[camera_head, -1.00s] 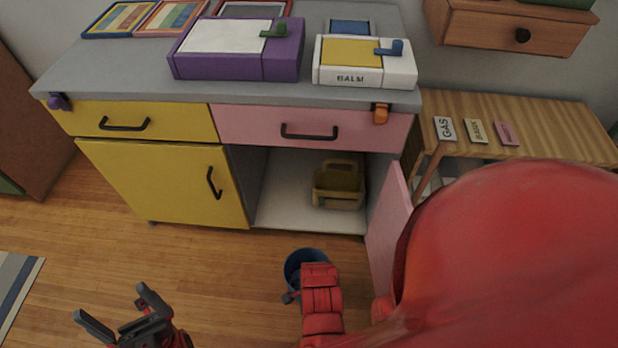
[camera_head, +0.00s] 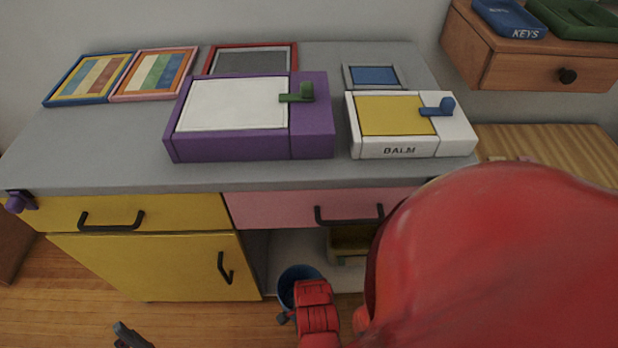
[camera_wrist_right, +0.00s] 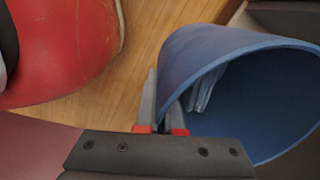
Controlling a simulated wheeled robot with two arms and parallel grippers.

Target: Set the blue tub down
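The blue tub (camera_head: 300,285) is in front of the open compartment under the pink drawer, partly hidden by my right arm. In the right wrist view the tub (camera_wrist_right: 262,85) is tilted, its round mouth facing the camera. My right gripper (camera_wrist_right: 166,105) is shut on the tub's rim, its fingers on either side of the wall. I cannot tell how high the tub hangs. Only a fingertip of my left gripper (camera_head: 128,336) shows at the bottom left edge.
The open compartment (camera_head: 285,252) holds an olive caddy (camera_head: 350,243), mostly hidden. Above are a yellow drawer (camera_head: 150,213), a pink drawer (camera_head: 275,208) and a grey counter (camera_head: 90,150) with a purple box (camera_head: 240,148) and a white BALM box (camera_head: 455,138). My red arm blocks the right side.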

